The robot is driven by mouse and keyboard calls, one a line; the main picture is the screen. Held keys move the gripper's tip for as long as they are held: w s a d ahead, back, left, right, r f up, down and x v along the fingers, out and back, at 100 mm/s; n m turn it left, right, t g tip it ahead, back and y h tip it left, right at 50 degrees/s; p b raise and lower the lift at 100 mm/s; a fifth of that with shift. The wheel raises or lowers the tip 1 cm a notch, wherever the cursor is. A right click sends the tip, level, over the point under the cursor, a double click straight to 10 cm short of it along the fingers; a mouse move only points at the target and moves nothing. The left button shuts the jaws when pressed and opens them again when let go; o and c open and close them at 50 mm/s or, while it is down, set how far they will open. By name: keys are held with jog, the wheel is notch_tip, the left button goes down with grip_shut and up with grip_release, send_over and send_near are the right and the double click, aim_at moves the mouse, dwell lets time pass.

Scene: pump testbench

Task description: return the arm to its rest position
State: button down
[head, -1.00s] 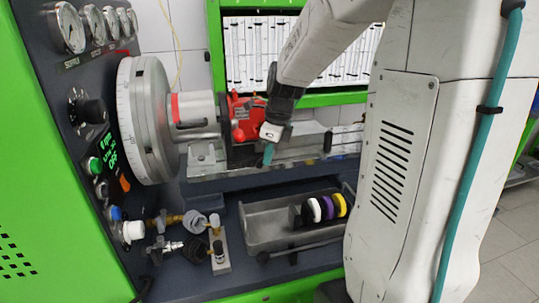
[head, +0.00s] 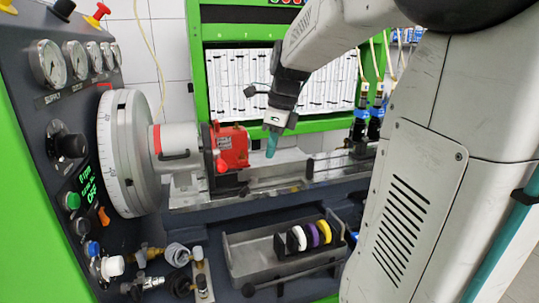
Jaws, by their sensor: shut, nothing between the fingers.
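My gripper (head: 271,146) hangs at the end of my white arm in the middle of the head view. Its teal fingertips are together, pointing down, with nothing between them. It is in front of the bench rail, to the right of the red block (head: 231,148), with a visible gap between them in the picture. My arm comes down from the upper right, bent at the wrist.
The testbench has a large grey wheel (head: 127,153) at left, beside a panel of gauges (head: 47,63) and knobs. A metal tray (head: 250,262) below holds white, purple and yellow discs (head: 311,235). Hose fittings (head: 176,255) lie left of it. A green-framed rack (head: 230,88) stands behind.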

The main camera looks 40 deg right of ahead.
dwell(0.5)
jog(key=s+a+f+n, duration=0.2)
jog(key=s+a+n, duration=0.6)
jog(key=n, duration=0.6)
jog(key=s+a+f+n+h, duration=0.1)
jog(key=s+a+f+n, duration=0.2)
jog(key=s+a+n, duration=0.6)
jog(key=shift+s+a+f+n+g, duration=0.3)
jog(key=shift+s+n, duration=0.75)
jog(key=shift+n, duration=1.85)
